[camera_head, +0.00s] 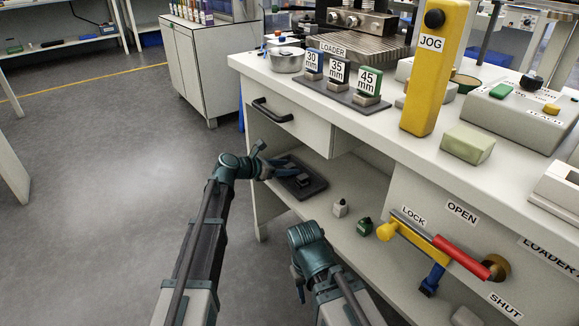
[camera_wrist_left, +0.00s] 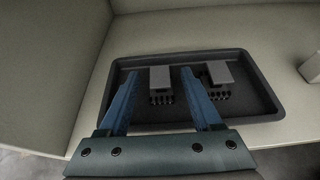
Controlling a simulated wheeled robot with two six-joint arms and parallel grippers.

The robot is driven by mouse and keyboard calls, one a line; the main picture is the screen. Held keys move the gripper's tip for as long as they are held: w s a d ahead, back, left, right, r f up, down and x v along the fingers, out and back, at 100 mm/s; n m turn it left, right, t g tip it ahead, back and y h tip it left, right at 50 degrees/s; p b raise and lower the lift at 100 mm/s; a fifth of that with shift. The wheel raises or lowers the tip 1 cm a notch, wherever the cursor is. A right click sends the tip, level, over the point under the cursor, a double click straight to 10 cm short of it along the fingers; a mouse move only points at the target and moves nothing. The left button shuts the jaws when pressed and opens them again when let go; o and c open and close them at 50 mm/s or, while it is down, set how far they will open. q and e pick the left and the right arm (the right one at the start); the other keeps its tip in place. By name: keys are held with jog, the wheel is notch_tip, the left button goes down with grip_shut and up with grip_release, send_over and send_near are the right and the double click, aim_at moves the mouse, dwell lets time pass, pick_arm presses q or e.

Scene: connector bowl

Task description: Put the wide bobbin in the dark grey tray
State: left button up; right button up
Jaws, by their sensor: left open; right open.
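The dark grey tray (camera_head: 312,190) lies on the shelf under the counter; in the left wrist view its rim (camera_wrist_left: 275,98) frames two grey blocks with dark studded bases, a left one (camera_wrist_left: 160,78) and a right one (camera_wrist_left: 219,72). I cannot tell whether either is the wide bobbin. My left gripper (camera_head: 283,163) is at the tray, and in the wrist view its blue fingers (camera_wrist_left: 159,76) are apart, around the left block's position in the picture; contact is unclear. My right gripper (camera_head: 299,290) is low in front of the shelf, its fingers mostly hidden.
On the shelf right of the tray are a small whitish piece (camera_head: 340,208) and a dark green piece (camera_head: 364,226). A drawer (camera_head: 290,122) and the counter edge overhang the shelf. A red and yellow lever (camera_head: 440,248) projects on the right. Floor is free at left.

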pick_arm(q)
jog(key=p+v, duration=0.3)
jog(key=v, duration=0.7)
jog(key=shift+s+a, duration=0.2)
jog(key=shift+s, duration=0.05)
jog(key=shift+r, duration=0.1)
